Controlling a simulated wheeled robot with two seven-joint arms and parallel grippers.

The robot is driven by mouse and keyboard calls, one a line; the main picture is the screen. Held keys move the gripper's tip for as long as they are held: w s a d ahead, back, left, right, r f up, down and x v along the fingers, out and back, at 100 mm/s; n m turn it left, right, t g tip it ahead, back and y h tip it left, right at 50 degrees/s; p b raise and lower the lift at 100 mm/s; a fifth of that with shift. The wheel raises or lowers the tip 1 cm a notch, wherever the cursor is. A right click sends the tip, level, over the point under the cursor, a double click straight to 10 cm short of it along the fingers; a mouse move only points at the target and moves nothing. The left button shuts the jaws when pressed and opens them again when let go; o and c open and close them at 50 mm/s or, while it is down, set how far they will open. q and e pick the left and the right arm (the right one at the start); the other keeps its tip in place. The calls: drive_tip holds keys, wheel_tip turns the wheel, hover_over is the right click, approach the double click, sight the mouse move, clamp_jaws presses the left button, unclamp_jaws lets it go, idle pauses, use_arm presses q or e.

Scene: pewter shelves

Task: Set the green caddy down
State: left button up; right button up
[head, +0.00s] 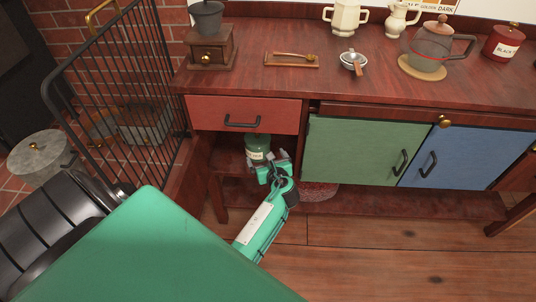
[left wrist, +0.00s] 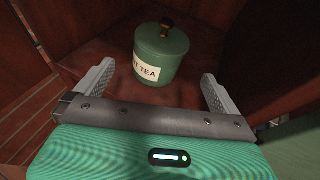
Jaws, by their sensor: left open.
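The green caddy (head: 257,146) is a round lidded tin with a dark knob and a pale label ending in "TEA". It stands upright on the wooden shelf under the red drawer. The left wrist view shows the caddy (left wrist: 160,58) beyond and between my fingertips, with a gap visible on each side. My left gripper (head: 271,167) is open and empty, just in front of the caddy, and the same gripper (left wrist: 158,80) spreads wide in the wrist view. The caddy's lower front is partly hidden by the gripper in the head view. My right gripper is not in view.
The red drawer (head: 243,115) is shut above the shelf. The green door (head: 362,151) and blue door (head: 462,156) are shut to the right. A black wire rack (head: 130,85) stands at the left. The countertop holds a grinder (head: 210,50) and a teapot (head: 430,48).

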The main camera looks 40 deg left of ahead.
use_arm(q)
drive_tip(key=s+d+r+n+g+h, duration=0.1)
drive_tip(key=s+d+n+h, duration=0.3)
drive_tip(key=s, duration=0.5)
drive_tip(key=s+d+r+n+g+h, duration=0.1)
drive_tip(key=s+d+n+h, duration=0.3)
drive_tip(key=s+d+n, duration=0.5)
drive_tip(key=s+d+r+n+g+h, duration=0.1)
drive_tip(key=s+d+r+n+h, duration=0.1)
drive_tip(key=s+d+n+h, duration=0.3)
drive_tip(key=s+d+n, duration=0.1)
drive_tip(key=s+n, duration=0.3)
drive_tip(key=s, duration=0.1)
drive_tip(key=shift+s+d+r+n, duration=0.2)
drive_tip(key=shift+d+r+n, duration=0.2)
